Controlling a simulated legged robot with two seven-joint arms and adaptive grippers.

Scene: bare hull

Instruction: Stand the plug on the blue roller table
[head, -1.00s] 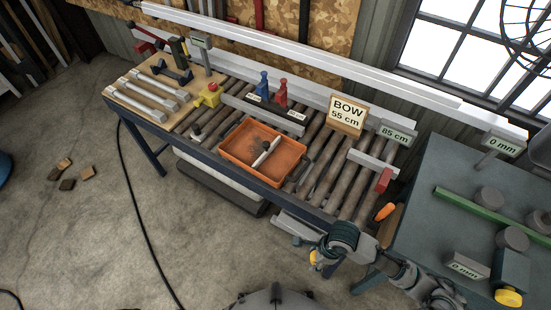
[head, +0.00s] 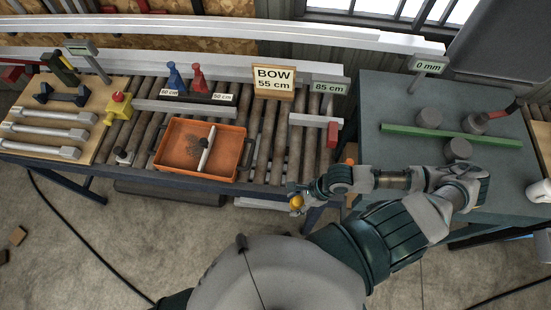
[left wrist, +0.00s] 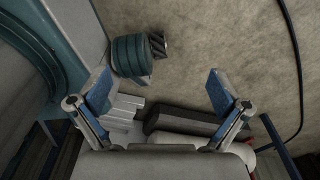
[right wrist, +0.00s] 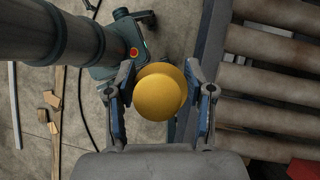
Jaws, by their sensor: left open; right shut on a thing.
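The plug looks like a rounded yellow piece (head: 296,203). My right gripper (head: 303,191) is shut on it, at the front edge of the roller table near its right end. In the right wrist view, the yellow top of the plug (right wrist: 160,92) shows between the two fingers, with the rollers to the right; its lower part is hidden. The blue roller table (head: 212,183) has a dark blue frame and grey-brown rollers. My left gripper is outside the head view. In the left wrist view, my left gripper (left wrist: 160,88) is open and empty above the floor.
An orange tray (head: 235,175) with a pale rod stands on the rollers. A BOW 55 cm sign (head: 273,80) and a red-ended bar (head: 315,120) stand to its right. Bare rollers (head: 265,140) show between. A grey-green table (head: 385,105) stands at the right.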

